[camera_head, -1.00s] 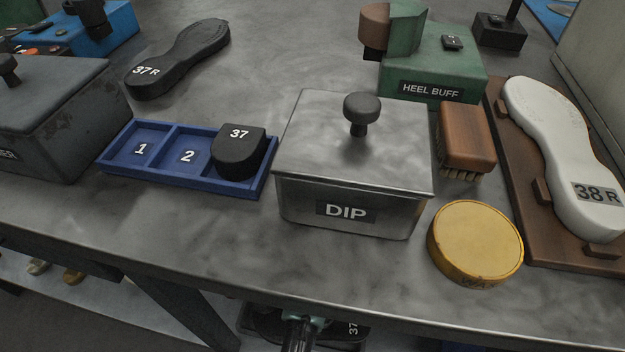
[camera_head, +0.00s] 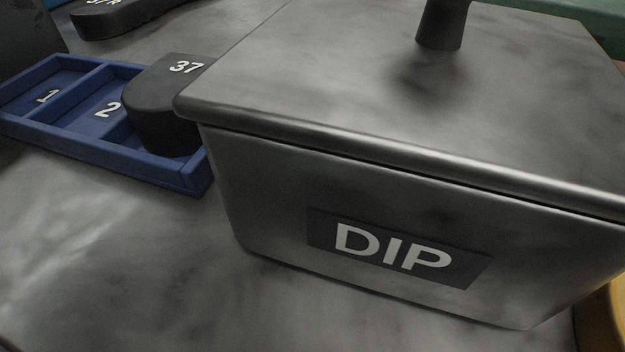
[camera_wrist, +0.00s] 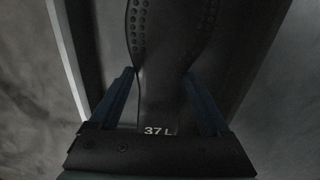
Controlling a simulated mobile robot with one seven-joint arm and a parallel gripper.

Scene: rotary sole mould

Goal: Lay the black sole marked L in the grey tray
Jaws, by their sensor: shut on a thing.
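The black sole (camera_wrist: 165,60) marked 37 L fills the middle of the wrist view, its lettering close to my gripper. My gripper (camera_wrist: 163,95) is shut on it, with one dark blue finger on each side of its narrow part. A dark grey, straight-sided shape with a pale edge (camera_wrist: 68,60) runs beside and behind the sole; I cannot tell for sure whether it is the grey tray. Whether the sole touches it is unclear. My gripper and the sole are not in the head view.
A metal box marked DIP (camera_head: 270,190) with a knobbed lid fills much of the head view. Left of it is a blue divided tray (camera_head: 150,172) with a black heel block marked 37 (camera_head: 165,105). Another black sole (camera_head: 120,20) lies behind. Bare bench shows at lower left.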

